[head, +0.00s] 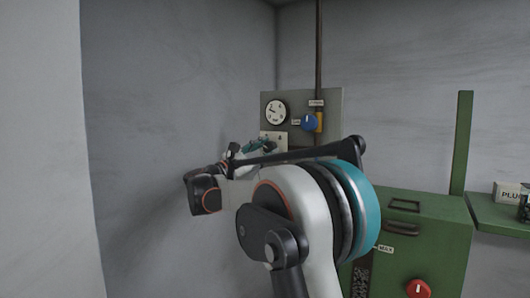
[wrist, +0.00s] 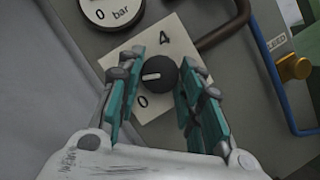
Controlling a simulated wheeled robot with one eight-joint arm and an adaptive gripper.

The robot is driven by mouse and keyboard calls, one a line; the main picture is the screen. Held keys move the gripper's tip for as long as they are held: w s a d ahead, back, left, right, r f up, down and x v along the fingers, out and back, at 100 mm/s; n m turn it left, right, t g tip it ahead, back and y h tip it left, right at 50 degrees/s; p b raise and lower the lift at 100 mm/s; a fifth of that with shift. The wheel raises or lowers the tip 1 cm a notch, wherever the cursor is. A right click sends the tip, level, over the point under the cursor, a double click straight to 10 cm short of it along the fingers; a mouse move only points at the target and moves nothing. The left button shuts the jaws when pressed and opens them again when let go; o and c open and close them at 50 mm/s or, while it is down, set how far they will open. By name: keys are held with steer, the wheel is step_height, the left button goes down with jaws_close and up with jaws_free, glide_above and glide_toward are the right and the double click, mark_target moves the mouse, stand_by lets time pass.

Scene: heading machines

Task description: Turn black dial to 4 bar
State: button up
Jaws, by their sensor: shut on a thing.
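The black dial (wrist: 162,78) sits on a white plate (wrist: 178,32) marked 0 and 4. Its white mark points left in the wrist view, between the 0 at lower left and the 4 above. My gripper (wrist: 160,68) has its teal fingers on either side of the dial and is shut on it. In the head view my gripper (head: 260,146) is at the panel and hides the dial, while part of the white plate (head: 279,136) shows. A round gauge (head: 275,111) sits above the plate; its lower edge with "0 bar" shows in the wrist view (wrist: 112,12).
A blue handle (head: 310,122) and a yellow fitting (head: 320,122) are right of the gauge on the grey panel (head: 333,105). A dark bent pipe (wrist: 228,30) runs close to the right finger. A green cabinet (head: 440,235) with a red knob (head: 418,289) stands lower right.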

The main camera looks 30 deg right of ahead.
steer(key=m, duration=0.2)
steer(key=m+g+y+p, duration=0.1)
steer(key=m, duration=0.1)
steer(key=m+g, duration=0.1)
steer(key=m, duration=0.1)
steer(key=shift+w+r+m+y, duration=0.1)
steer(key=shift+r+m+y, duration=0.15)
steer(key=shift+m+y, duration=0.05)
steer(key=m+y+p, duration=0.1)
steer(key=m, duration=0.1)
steer(key=m+y+p, duration=0.1)
steer(key=m, duration=0.2)
steer(key=shift+r+g, duration=0.2)
steer(key=shift+g, duration=0.1)
steer(key=m+y, duration=0.1)
steer(key=m, duration=0.1)
steer(key=m+y+p, duration=0.1)
steer(key=m, duration=0.1)
steer(key=shift+r+m+t, duration=0.1)
steer(key=shift+m+t, duration=0.3)
steer(key=m+t+y+p, duration=0.1)
steer(key=m, duration=0.2)
steer(key=shift+y, duration=0.3)
steer(key=shift+m+t, duration=0.3)
steer(key=shift+m, duration=0.1)
steer(key=o, duration=1.1)
steer(key=shift+c, duration=0.2)
